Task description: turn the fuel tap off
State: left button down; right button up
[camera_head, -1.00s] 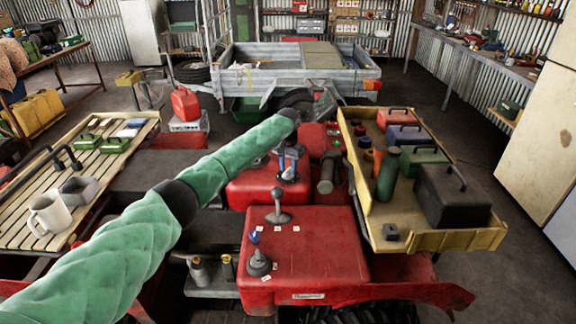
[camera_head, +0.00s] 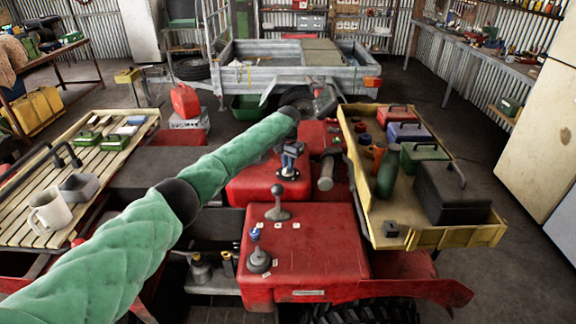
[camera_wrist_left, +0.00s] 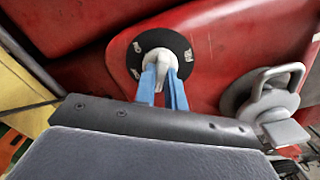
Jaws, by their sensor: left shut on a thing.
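The fuel tap (camera_wrist_left: 160,58) is a pale grey lever on a round black plate (camera_wrist_left: 176,40) set in the red bodywork, seen in the left wrist view. Small white markings sit around the plate's edge; they are too blurred to read surely. The lever points down the picture, between the blue fingers of my left gripper (camera_wrist_left: 164,88), which is shut on it. In the head view my left gripper (camera_head: 289,168) is small, at the red body beyond the long-lever panel, and hides most of the tap. My right gripper is not in view.
A grey ring-handled cap (camera_wrist_left: 268,98) stands right of the tap. In the head view, a gear lever (camera_head: 277,208) and a blue-topped lever (camera_head: 257,250) rise from the red panel.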

pick_arm(q)
jog(key=shift+m, duration=0.3)
jog(key=shift+m+b, duration=0.45)
jog(key=shift+m, duration=0.25)
jog(key=m+b, duration=0.1)
jog(key=m, duration=0.3)
jog(key=shift+m, duration=0.3)
jog(key=shift+r+m+b, duration=0.15)
jog(key=shift+m+b, duration=0.55)
jog(key=shift+m, duration=1.5)
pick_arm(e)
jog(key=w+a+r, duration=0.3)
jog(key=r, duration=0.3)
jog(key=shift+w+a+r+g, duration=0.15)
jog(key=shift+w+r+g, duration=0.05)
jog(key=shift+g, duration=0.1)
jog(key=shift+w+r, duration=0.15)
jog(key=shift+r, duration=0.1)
pick_arm(q)
jog(key=shift+w, duration=0.1)
jog(key=c, duration=1.5)
grip_release()
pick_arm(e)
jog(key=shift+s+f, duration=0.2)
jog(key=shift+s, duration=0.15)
pick_arm(q)
jog(key=shift+o, duration=0.2)
